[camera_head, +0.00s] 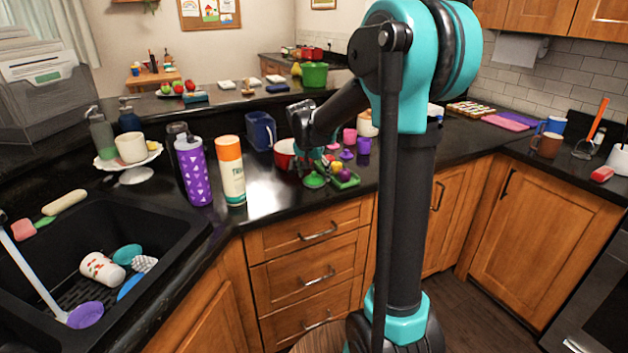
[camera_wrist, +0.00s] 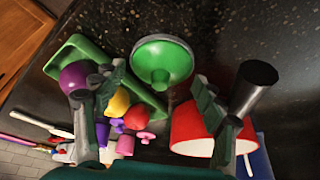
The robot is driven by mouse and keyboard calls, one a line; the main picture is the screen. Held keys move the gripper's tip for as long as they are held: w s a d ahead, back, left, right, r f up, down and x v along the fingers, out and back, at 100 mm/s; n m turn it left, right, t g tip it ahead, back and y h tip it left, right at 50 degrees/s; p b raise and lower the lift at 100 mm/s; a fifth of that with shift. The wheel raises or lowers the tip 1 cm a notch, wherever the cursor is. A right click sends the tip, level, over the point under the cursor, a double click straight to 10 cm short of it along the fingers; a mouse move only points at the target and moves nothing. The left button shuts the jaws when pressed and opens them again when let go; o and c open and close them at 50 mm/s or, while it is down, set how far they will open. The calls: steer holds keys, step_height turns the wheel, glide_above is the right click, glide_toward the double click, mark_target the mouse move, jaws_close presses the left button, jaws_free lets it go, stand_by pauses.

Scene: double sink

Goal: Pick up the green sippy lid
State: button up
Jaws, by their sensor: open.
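The green sippy lid (camera_head: 314,180) lies on the black counter near its front edge, just left of a green tray (camera_head: 355,181) of fruit. In the wrist view the round green lid (camera_wrist: 162,62) with its raised spout sits just beyond the fingertips, near the middle. My gripper (camera_wrist: 157,90) is open, with one finger on either side of the lid's line and nothing between them. In the head view my gripper (camera_head: 308,160) is low over the counter beside the lid, partly hidden by my arm.
A red-and-white vessel (camera_wrist: 186,130) is close to the right finger. The tray (camera_wrist: 72,48) with purple, yellow and red fruit is close to the left finger. Pink and purple cups (camera_head: 363,146) stand behind. A white-orange bottle (camera_head: 231,172) stands to the left.

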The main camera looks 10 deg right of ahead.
steer(key=shift+w+f, duration=0.1)
steer(key=shift+f, duration=0.05)
steer(key=c, duration=0.7)
